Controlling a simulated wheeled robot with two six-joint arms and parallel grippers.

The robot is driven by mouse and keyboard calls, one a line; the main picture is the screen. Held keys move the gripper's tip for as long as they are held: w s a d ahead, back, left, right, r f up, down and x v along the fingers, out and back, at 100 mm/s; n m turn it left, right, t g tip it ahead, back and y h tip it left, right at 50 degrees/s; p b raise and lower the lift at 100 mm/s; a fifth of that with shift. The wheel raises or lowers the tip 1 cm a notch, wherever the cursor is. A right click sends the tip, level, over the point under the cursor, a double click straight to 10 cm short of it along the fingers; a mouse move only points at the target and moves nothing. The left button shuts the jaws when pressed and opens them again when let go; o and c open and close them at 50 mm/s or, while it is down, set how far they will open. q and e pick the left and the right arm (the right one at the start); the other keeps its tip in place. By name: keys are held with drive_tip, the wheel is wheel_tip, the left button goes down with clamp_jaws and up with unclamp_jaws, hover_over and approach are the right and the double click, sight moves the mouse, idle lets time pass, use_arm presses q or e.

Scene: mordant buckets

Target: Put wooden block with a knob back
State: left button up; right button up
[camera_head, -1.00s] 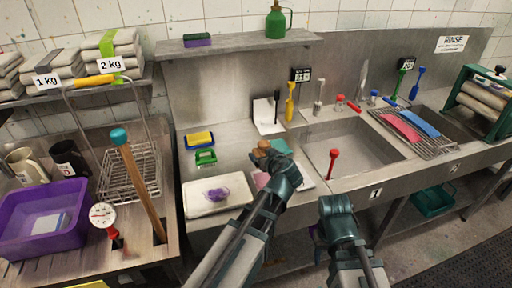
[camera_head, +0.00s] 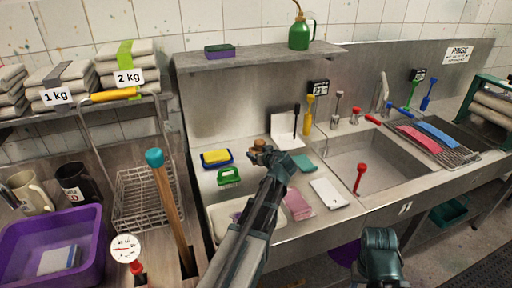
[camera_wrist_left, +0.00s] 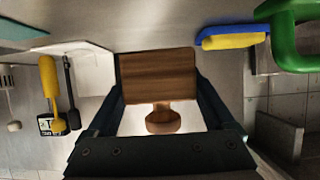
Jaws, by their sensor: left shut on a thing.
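The wooden block with a knob (camera_wrist_left: 158,75) is brown with visible grain. Its round knob (camera_wrist_left: 163,120) points toward my left wrist camera. My left gripper (camera_wrist_left: 160,88) is shut on the block, with a finger on each side. In the head view the block (camera_head: 261,144) shows small at the tip of my left gripper (camera_head: 264,152), over the steel counter left of the sink. The block's far side is hidden. My right gripper (camera_head: 380,255) is low at the bottom right, and its fingers are hidden.
A yellow-blue sponge (camera_head: 216,158) and a green brush (camera_head: 229,177) are left of my left gripper. A pink block (camera_head: 297,204), a white card (camera_head: 329,193) and a teal pad (camera_head: 303,162) lie right of it. A white tray (camera_head: 216,220) is partly behind my arm.

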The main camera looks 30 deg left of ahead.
use_arm(q)
drive_tip(key=w+a, duration=0.2)
drive_tip(key=w, duration=0.1)
drive_tip(key=w+a+f, duration=0.1)
drive_tip(key=w+a, duration=0.2)
drive_tip(key=w+a+b, duration=0.1)
drive_tip(key=w+a, duration=0.2)
drive_tip(key=w, duration=0.1)
drive_tip(key=shift+w+a+f, duration=0.1)
drive_tip(key=shift+a+f, duration=0.05)
drive_tip(key=shift+w+a, duration=0.15)
drive_tip(key=shift+w, duration=0.1)
drive_tip(key=shift+w+a+f, duration=0.1)
drive_tip(key=shift+w+a, duration=0.25)
drive_tip(key=shift+w, duration=0.1)
drive_tip(key=f+b, duration=0.1)
drive_tip(key=b, duration=0.1)
drive_tip(key=f+b, duration=0.1)
drive_tip(key=f, duration=0.1)
drive_tip(key=shift+s+d+f+b, duration=0.1)
drive_tip(key=shift+s+f+b, duration=0.15)
drive_tip(key=shift+b, duration=0.1)
drive_tip(key=shift+f, duration=0.15)
drive_tip(key=o, duration=1.2)
drive_tip(key=shift+o, duration=0.2)
